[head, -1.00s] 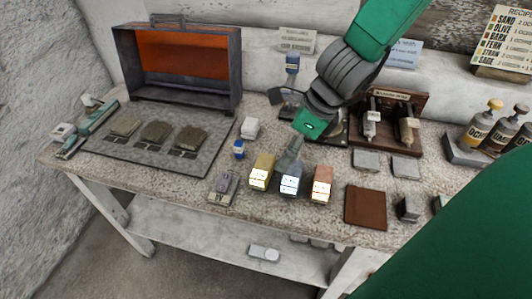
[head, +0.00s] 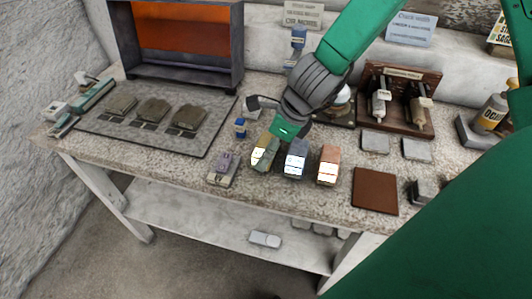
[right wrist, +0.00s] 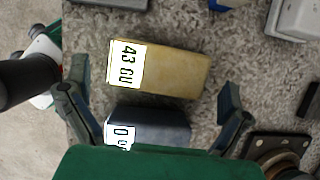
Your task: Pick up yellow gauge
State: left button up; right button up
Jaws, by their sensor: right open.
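The yellow gauge (head: 263,145) is a small block with a white label, at the left of a row with a dark blue-grey block (head: 296,157) and an orange block (head: 328,165). My right gripper (head: 270,152) is low over the yellow gauge and partly hides it. In the right wrist view the yellow gauge (right wrist: 178,75) lies just ahead of the open fingers of my right gripper (right wrist: 146,95), with the dark block (right wrist: 155,125) nearer the palm. Contact with the gauge cannot be told. My left gripper is not in view.
A purple-grey block (head: 223,170) and a small blue bottle (head: 240,128) stand left of the row. A brown square pad (head: 375,191) lies to the right. A grey mat (head: 95,125) holds several stone pieces. A wooden tool rack (head: 400,92) stands behind. The table's front edge is close.

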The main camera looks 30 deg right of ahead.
aim_at(265, 144)
jog(key=x, duration=0.2)
jog(key=shift+w+a+f, duration=0.1)
jog(key=shift+w+f, duration=0.1)
jog(key=shift+f, duration=0.05)
jog(key=shift+s+r, duration=0.1)
jog(key=c, duration=1.2)
jog(key=shift+c, duration=0.6)
notch_tip(265, 144, up, 10)
jog(key=p, duration=0.4)
